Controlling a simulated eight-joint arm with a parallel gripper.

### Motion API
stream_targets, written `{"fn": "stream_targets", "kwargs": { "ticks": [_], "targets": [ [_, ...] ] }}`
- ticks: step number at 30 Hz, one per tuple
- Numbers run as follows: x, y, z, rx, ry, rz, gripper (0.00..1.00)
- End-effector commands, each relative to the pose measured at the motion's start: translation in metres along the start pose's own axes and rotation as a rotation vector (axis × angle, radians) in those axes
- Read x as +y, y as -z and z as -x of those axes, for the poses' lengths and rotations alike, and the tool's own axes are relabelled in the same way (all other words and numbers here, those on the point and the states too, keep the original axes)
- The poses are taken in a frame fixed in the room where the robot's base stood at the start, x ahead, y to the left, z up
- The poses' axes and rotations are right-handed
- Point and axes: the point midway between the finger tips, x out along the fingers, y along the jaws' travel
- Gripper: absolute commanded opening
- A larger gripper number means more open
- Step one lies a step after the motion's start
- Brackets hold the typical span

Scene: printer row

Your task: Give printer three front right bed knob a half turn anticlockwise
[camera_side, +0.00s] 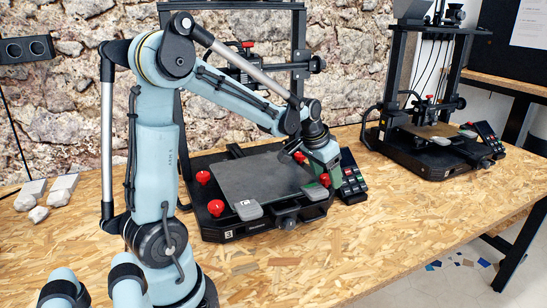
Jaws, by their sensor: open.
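Printer three (228,234) is the black printer at the centre, with a "3" label on its front left corner. Its dark bed plate (245,180) lies flat. A red knob (324,180) shows at the bed's front right corner. Other red knobs show at the front left (216,207), back left (203,177) and back right (300,157). My gripper (327,170) is open and points down just above the front right knob. Its fingers are small and partly merge with the knob, so I cannot tell whether they touch or straddle it.
Grey pads sit at the bed's front edge, left (248,209) and right (315,191). A black keypad (350,178) stands just right of my gripper. Another printer (435,135) stands further right. Pale stones (40,195) lie at left. The table front (300,268) is clear.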

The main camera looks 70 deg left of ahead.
Motion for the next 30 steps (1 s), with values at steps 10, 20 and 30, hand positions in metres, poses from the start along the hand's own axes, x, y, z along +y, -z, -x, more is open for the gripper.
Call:
{"fn": "stream_targets", "kwargs": {
  "ticks": [10, 20, 30],
  "targets": [
    [-0.004, 0.001, 0.0, 0.001, -0.115, -0.275, 0.65],
    [-0.01, 0.001, 0.052, 0.0, -0.132, -0.319, 0.65],
    [-0.018, 0.003, 0.113, 0.0, -0.131, -0.317, 0.65]
  ]
}}
